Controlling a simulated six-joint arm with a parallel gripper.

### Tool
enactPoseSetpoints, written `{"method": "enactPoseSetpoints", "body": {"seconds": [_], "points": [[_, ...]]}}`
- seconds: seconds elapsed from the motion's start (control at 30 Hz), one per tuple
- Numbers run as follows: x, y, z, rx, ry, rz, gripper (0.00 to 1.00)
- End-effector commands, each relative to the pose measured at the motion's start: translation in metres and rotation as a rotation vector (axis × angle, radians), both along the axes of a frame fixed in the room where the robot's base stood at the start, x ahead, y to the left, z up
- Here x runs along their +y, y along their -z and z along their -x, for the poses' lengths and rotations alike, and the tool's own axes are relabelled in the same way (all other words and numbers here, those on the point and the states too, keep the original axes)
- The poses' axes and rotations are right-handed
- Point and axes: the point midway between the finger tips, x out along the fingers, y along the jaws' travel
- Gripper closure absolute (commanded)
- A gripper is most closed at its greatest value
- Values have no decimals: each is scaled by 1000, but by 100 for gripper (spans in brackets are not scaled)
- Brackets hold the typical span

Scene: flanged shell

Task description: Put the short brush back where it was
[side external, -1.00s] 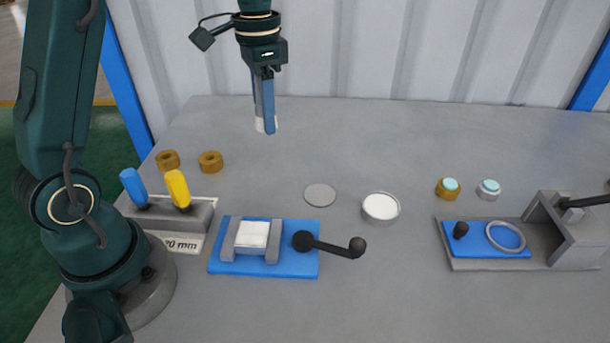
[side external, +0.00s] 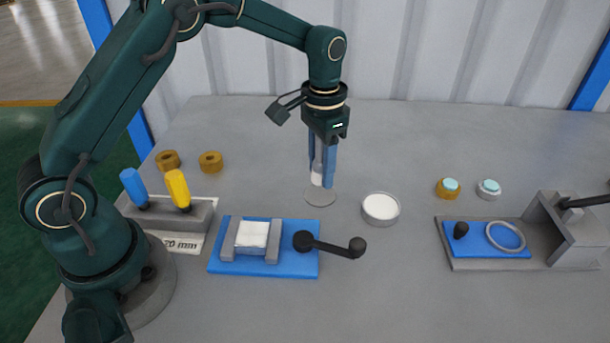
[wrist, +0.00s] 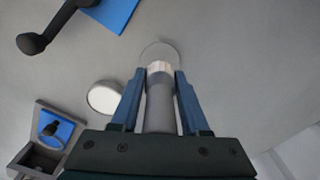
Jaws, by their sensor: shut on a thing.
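My gripper (side external: 321,182) is shut on the short brush, with one blue finger on each side. The brush (side external: 317,178) points down with its pale tip low between the fingers. In the wrist view my gripper (wrist: 160,78) holds its grey handle (wrist: 160,108), with the whitish bristle end (wrist: 159,68) toward the table. A flat grey round disc (side external: 320,197) lies on the table just under the brush; it also shows in the wrist view (wrist: 160,48). I cannot tell whether the tip touches the disc.
A round dish with white contents (side external: 381,208) stands close right of the disc. A blue fixture (side external: 290,264) with a black lever (side external: 335,247) lies in front. A holder (side external: 200,214) with blue and yellow handles is left. A grey station (side external: 575,250) is right. Brass rings (side external: 210,162) lie behind.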

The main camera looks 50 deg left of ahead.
Motion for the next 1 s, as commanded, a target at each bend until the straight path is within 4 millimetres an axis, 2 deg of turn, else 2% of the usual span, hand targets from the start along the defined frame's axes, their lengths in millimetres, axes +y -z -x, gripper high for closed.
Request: {"method": "enactPoseSetpoints", "body": {"seconds": [0.1, 0.2, 0.63, 0.67, 0.7, 0.73, 1.0], "points": [[0, 20, 2, 7, 0, 0, 100], [0, 30, 1, 4, 0, 0, 100], [1, 36, 1, 3, 0, 0, 100], [1, 36, 1, 3, 0, 0, 47], [1, 36, 1, 3, 0, 0, 32], [1, 36, 1, 3, 0, 0, 25], [1, 35, 1, 2, 0, 0, 25]]}}
